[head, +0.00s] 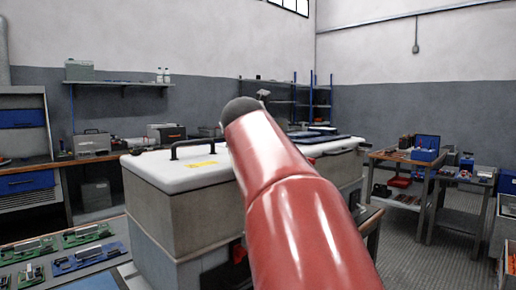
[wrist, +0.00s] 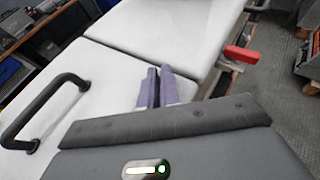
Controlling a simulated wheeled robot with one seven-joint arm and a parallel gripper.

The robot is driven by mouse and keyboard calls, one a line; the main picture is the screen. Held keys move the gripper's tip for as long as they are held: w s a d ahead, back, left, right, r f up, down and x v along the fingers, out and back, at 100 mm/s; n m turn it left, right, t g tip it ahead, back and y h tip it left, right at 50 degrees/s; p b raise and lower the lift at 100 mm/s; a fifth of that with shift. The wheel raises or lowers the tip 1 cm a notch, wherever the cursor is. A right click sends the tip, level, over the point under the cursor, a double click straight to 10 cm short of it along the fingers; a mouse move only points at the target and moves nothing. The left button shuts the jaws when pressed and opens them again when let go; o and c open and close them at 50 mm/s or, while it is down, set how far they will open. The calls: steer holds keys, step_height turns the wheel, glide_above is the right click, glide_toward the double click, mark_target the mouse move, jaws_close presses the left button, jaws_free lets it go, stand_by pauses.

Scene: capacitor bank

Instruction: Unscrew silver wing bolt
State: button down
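The silver wing bolt cannot be made out in either view. In the wrist view my gripper (wrist: 158,70) points over the white top of the cabinet (wrist: 105,75). Its two purple fingers lie side by side with only a thin gap, and I see nothing held between them. Whether the tips touch the white top cannot be told. In the head view my red arm hides the gripper and the middle of the cabinet (head: 180,212).
A black bar handle (wrist: 40,110) stands on the lid, left of my gripper. A red block or lever (wrist: 241,54) sticks out at the cabinet's right edge. Benches line the left side, and a tool table (head: 408,157) stands at the right. Grey floor lies between.

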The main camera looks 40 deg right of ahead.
steer(key=shift+f+n+t+y, duration=0.35)
steer(key=shift+n+t+y, duration=0.05)
steer(key=shift+n+y, duration=0.2)
steer(key=c, duration=1.6)
jaws_free()
steer(key=shift+r, duration=0.15)
steer(key=shift+s+a, duration=0.1)
steer(key=shift+s+a+r, duration=0.2)
steer(key=shift+s+r, duration=0.05)
steer(key=v, duration=0.6)
steer(key=shift+s+a, duration=0.15)
steer(key=shift+s, duration=0.25)
